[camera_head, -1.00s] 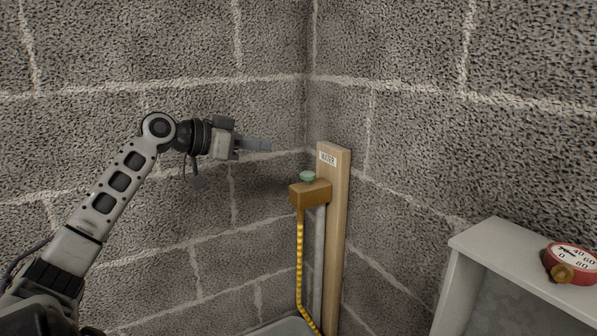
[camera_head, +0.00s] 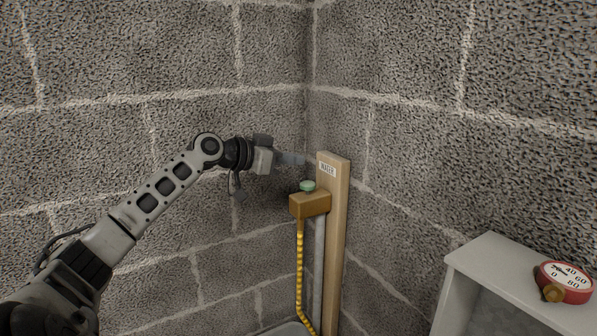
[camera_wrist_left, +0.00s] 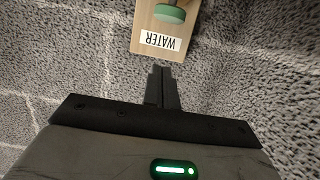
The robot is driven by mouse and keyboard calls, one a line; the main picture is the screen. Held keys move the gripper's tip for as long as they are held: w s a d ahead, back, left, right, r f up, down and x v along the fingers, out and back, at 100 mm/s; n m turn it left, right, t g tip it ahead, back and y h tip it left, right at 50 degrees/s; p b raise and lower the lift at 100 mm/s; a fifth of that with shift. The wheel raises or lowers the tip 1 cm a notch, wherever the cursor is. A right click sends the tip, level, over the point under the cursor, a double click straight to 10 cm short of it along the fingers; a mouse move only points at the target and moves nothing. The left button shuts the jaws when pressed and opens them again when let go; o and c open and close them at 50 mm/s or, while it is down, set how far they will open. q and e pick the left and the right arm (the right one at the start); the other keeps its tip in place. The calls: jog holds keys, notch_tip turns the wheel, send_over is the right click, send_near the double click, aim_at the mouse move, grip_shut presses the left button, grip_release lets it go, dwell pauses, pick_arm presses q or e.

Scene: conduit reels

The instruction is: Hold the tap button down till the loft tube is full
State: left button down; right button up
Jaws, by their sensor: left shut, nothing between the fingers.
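The green tap button (camera_head: 307,186) sits on top of a brass-coloured tap block (camera_head: 310,204), fixed to a wooden board with a WATER label (camera_head: 327,169). A yellow banded hose hangs from the block. In the left wrist view the shut fingers (camera_wrist_left: 161,85) point towards the board, below the WATER label (camera_wrist_left: 160,41); the green button (camera_wrist_left: 169,13) shows at the top edge. No loft tube can be made out. My right gripper is out of view.
A grey pipe (camera_head: 319,265) runs down beside the board in the corner of the block walls. Space left of the tap is free.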

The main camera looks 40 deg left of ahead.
aim_at(301, 187)
pick_arm(q)
jog(key=shift+p+x, duration=0.3)
jog(key=shift+x, duration=0.75)
notch_tip(301, 187, down, 2)
jog(key=shift+s+f, duration=0.15)
jog(key=shift+f, duration=0.85)
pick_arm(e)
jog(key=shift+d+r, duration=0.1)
pick_arm(q)
jog(key=shift+f+b, duration=0.3)
jog(key=shift+b, duration=0.15)
jog(key=shift+f+b, duration=0.85)
jog(key=shift+b, duration=0.05)
jog(key=shift+r, duration=0.1)
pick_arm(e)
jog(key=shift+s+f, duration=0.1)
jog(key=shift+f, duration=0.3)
pick_arm(q)
jog(key=shift+f, duration=0.25)
dwell(1.0)
